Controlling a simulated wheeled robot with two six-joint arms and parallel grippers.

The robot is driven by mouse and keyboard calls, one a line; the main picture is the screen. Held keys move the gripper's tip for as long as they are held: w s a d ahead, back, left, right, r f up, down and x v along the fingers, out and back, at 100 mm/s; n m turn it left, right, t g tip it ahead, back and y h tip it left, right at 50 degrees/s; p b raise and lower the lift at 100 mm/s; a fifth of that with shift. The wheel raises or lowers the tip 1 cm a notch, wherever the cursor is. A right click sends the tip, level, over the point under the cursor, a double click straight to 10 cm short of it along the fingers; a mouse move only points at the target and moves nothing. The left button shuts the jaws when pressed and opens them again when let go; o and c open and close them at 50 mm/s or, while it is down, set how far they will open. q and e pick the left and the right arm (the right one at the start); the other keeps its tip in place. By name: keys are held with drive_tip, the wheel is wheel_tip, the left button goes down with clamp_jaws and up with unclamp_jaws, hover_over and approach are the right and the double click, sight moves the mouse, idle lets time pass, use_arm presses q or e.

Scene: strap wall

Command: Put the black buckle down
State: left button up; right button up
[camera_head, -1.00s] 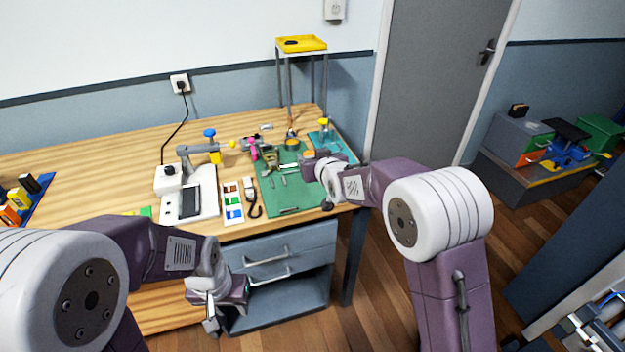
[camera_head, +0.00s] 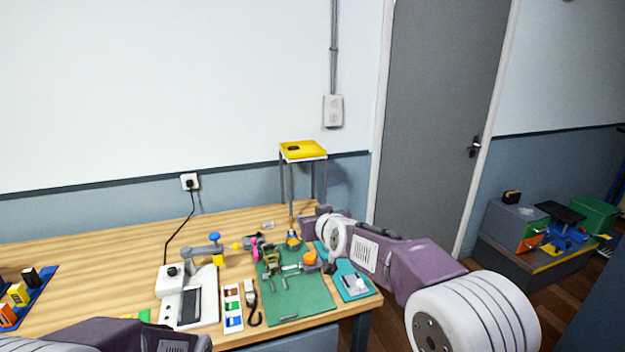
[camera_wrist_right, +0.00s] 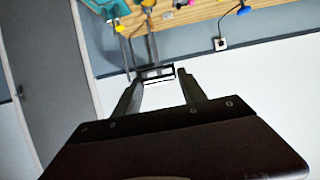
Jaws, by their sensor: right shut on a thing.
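In the right wrist view, a small black buckle (camera_wrist_right: 157,73) with a pale middle shows between the fingertips of my right gripper (camera_wrist_right: 160,76), which is shut on it. The gripper is in the air, with the bench behind it in that view. In the head view my right gripper (camera_head: 312,214) is over the back right of the bench, in front of the lower part of the stand; its fingers and the buckle cannot be made out there. My left forearm shows at the bottom left, but its gripper is out of the picture.
A yellow tray (camera_head: 314,149) with a dark thing (camera_head: 293,148) on it tops a thin-legged stand (camera_head: 325,180). The bench (camera_head: 100,262) carries a green mat (camera_head: 300,303), a teal mat (camera_head: 350,293), a white machine (camera_head: 205,300) and small parts. The bench's left middle is bare.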

wheel_tip(320, 180, down, 8)
drive_tip(key=f+b, duration=0.1)
drive_tip(key=b, duration=0.7)
hover_over(313, 300)
wheel_tip(313, 300, down, 15)
drive_tip(key=shift+r, duration=0.1)
wheel_tip(313, 300, down, 4)
drive_tip(key=shift+s+r+b, duration=0.1)
drive_tip(key=shift+b, duration=0.25)
drive_tip(key=shift+f, duration=0.2)
drive_tip(key=o, duration=1.4)
drive_tip(key=shift+c, duration=0.2)
